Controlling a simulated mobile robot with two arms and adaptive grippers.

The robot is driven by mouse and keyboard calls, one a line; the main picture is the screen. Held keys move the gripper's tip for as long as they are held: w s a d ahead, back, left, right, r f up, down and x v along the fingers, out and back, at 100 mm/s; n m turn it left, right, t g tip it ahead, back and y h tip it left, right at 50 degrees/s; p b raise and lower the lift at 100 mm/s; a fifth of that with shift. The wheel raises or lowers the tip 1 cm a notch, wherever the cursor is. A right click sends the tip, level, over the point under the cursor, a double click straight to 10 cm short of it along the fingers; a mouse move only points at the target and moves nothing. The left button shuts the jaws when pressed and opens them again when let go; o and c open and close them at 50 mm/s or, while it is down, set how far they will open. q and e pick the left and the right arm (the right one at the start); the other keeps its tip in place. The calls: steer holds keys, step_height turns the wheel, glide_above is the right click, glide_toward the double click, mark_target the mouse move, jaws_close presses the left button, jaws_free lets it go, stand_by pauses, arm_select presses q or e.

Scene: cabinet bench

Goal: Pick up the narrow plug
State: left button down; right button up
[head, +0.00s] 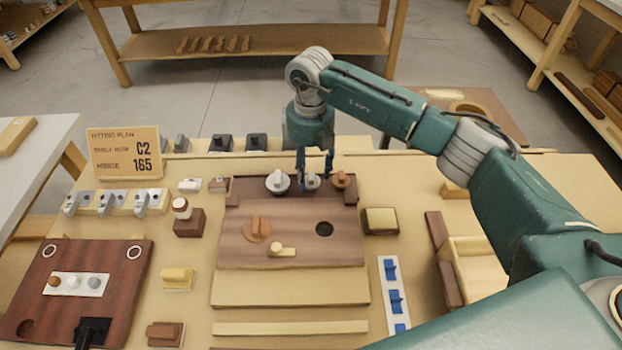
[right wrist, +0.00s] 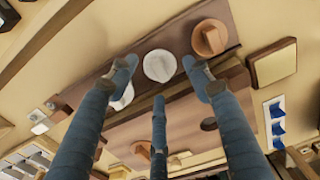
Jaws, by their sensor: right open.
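Three knobbed plugs stand in a row at the back of the brown board (head: 290,208): a wide pale grey plug (head: 278,181), a smaller pale grey plug (head: 313,181) and a copper plug (head: 341,180). No label shows which is the narrow plug. My right gripper (head: 314,185) is open, its fingers pointing down around the smaller grey plug. In the right wrist view my right gripper (right wrist: 160,88) has its fingers spread on either side of this pale plug (right wrist: 160,65). The copper plug (right wrist: 209,38) is just beyond the right finger.
An orange round plug (head: 256,229), a small cream plug (head: 281,250) and a dark hole (head: 324,229) are on the board. A yellow-topped block (head: 380,221) stands to its right. A plan sign (head: 125,152) and grey brackets (head: 114,203) are at the left.

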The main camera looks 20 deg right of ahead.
mark_target(311, 177)
steer(key=shift+s+f, duration=0.1)
steer(key=shift+f, duration=1.5)
steer(key=shift+c, duration=0.3)
steer(key=c, duration=0.7)
steer(key=shift+o, duration=0.2)
steer(key=shift+r, duration=0.15)
